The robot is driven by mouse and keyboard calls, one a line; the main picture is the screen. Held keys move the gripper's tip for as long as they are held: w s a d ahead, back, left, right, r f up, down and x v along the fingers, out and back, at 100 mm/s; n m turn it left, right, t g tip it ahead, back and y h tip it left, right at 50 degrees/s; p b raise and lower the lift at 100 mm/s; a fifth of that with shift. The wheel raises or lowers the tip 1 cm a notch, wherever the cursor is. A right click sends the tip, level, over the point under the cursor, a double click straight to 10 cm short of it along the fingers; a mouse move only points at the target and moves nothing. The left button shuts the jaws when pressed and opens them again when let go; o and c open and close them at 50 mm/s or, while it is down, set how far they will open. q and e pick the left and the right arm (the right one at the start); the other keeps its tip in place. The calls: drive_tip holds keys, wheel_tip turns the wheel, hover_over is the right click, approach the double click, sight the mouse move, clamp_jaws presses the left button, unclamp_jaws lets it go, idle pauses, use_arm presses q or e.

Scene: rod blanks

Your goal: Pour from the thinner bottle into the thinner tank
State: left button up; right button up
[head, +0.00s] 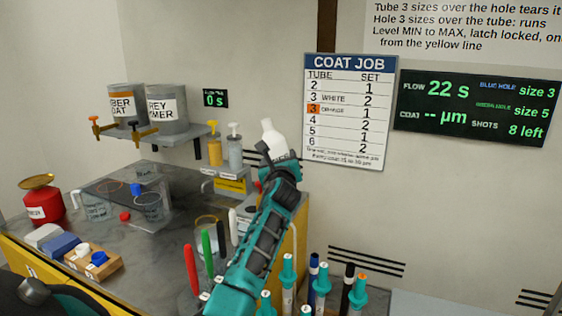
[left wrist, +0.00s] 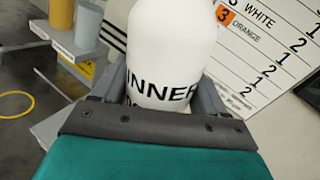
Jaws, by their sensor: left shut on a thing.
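A white bottle (head: 271,134) is held up in front of the wall, roughly upright with its neck on top. In the left wrist view the bottle (left wrist: 172,45) carries black letters reading "INNER", with the rest hidden. My left gripper (head: 277,163) is shut around its lower body. No tank clearly marked thinner shows. Two clear containers, one at the left (head: 96,207) and one at the right (head: 148,207), stand on the bench under a clear top; their labels are too small to read. My right gripper is not in view.
Two grey tanks, one with an orange band (head: 125,108) and one marked grey (head: 167,108), sit on a wall shelf. Pump bottles (head: 215,147) stand left of my gripper. A red can (head: 43,203) is far left.

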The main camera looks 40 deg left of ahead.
sight(274, 143)
use_arm(q)
drive_tip(key=r, duration=0.1)
drive_tip(key=r+m+p, duration=0.1)
drive_tip(key=r+p, duration=0.1)
drive_tip(key=shift+s+a+r, duration=0.15)
drive_tip(key=shift+s+a, duration=0.05)
drive_tip(key=shift+a, duration=0.05)
drive_tip(key=shift+s+a+r+m+p, duration=0.15)
drive_tip(key=shift+r+m+p, duration=0.4)
drive_tip(key=shift+r+p, duration=0.2)
drive_tip(key=shift+s+a+r+m+p, duration=0.1)
drive_tip(key=shift+r+m+p, duration=0.5)
drive_tip(key=shift+p, duration=0.25)
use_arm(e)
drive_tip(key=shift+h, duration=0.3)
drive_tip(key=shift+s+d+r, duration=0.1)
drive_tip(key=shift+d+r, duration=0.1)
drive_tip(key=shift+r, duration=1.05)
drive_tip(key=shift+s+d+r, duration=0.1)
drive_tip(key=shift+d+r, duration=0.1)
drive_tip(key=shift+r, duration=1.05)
